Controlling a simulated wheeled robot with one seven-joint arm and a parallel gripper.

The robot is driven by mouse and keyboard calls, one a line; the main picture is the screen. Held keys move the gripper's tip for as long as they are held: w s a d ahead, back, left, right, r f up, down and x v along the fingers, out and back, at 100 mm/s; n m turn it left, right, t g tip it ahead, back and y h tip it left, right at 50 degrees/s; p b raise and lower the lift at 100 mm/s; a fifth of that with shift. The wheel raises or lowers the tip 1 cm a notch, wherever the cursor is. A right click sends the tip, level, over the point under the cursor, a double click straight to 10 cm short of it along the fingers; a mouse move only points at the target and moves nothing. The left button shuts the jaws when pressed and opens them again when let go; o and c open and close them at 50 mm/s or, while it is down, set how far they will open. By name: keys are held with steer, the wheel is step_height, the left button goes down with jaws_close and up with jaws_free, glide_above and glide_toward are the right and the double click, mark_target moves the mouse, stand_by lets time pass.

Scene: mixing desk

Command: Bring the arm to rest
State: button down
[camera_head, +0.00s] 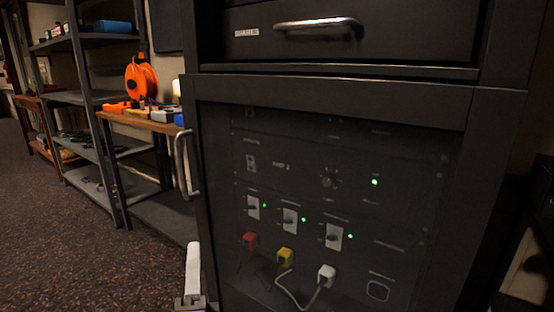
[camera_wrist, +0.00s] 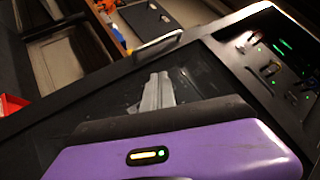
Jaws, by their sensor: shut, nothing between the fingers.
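My gripper (camera_head: 193,250) shows at the bottom edge of the head view as a pale upright finger shape on a grey base. It is shut and empty, in front of the lower left of the dark rack cabinet (camera_head: 330,85). In the wrist view my gripper's pale fingers (camera_wrist: 160,80) show beyond its purple body, with the cabinet's dark front behind them. The fingers appear apart from the door handle (camera_head: 183,165), which is above them in the head view.
Behind the cabinet's dark see-through door are switches, green lights and red, yellow and white plugs (camera_head: 327,275). A drawer handle (camera_head: 316,23) sticks out above. Shelves (camera_head: 88,97) and a bench with an orange reel (camera_head: 141,80) stand at left. Carpet there is clear.

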steer(key=s+d+f+n+g+y, duration=0.2)
steer(key=s+d+f+n, duration=0.4)
steer(key=s+d+n, duration=0.4)
steer(key=s+d+f+n+g+y, duration=0.1)
steer(key=s+d+f+n, duration=0.6)
steer(key=d, duration=0.5)
steer(key=s+d+f+g+h, duration=0.1)
steer(key=s+d+g+h, duration=0.1)
steer(key=s+d, duration=0.5)
steer(key=s+d+f+g+h, duration=0.1)
steer(key=s+d+g+h, duration=0.15)
steer(key=s, duration=0.75)
steer(key=s+d+f+g+h, duration=0.1)
steer(key=s+d+h, duration=0.25)
steer(key=s, duration=0.55)
step_height(320, 180, up, 29)
steer(key=p, duration=2.9)
steer(key=shift+w+d+r+y+p, duration=0.2)
steer(key=shift+w+d+y+p, duration=0.1)
steer(key=shift+w+d+y, duration=0.1)
